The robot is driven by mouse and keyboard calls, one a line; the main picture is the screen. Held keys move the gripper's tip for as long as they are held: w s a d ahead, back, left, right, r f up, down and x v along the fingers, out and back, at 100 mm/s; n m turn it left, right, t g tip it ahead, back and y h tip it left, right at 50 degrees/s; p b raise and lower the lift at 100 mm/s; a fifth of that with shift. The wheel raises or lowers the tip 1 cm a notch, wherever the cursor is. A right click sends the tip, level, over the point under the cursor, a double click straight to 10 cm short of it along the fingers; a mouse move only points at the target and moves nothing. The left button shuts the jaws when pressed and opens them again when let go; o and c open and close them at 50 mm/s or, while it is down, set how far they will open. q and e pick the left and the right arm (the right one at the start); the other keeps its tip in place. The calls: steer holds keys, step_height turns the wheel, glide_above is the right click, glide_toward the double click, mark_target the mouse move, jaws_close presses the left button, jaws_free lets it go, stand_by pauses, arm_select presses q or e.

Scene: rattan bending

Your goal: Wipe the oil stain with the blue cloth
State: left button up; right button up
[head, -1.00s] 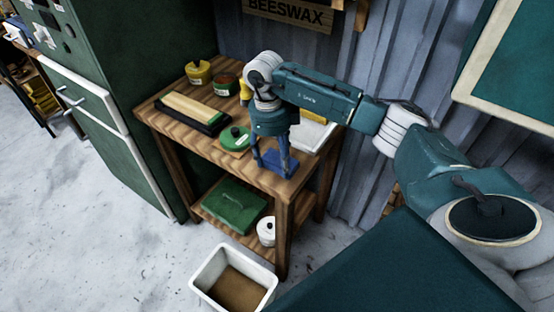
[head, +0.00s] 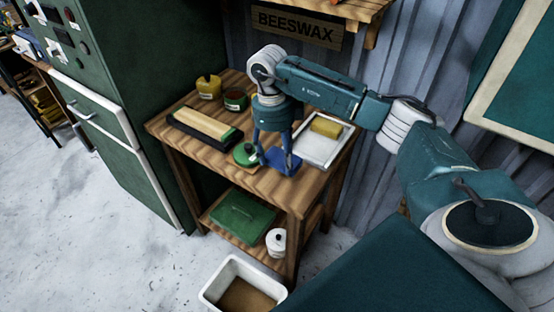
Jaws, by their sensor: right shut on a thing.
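The blue cloth (head: 283,161) is at the top of the wooden workbench (head: 262,188), near its right front part. My right gripper (head: 272,165) points down and is shut on the cloth, which shows between and beside its fingers. I cannot tell whether the cloth presses on the wood or hangs just above it. I cannot make out the oil stain; the cloth and gripper may cover it. My left gripper is not in view.
A green round tin (head: 244,154) is close left of the gripper. A white tray (head: 318,152) with a yellow sponge (head: 325,127) is to the right. A sharpening block (head: 205,126) and two small pots (head: 209,87) stand further back. The front bench top is clear.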

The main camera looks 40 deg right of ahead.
steer(key=shift+w+r+p, duration=0.1)
steer(key=shift+r+p, duration=0.35)
steer(key=shift+r, duration=0.85)
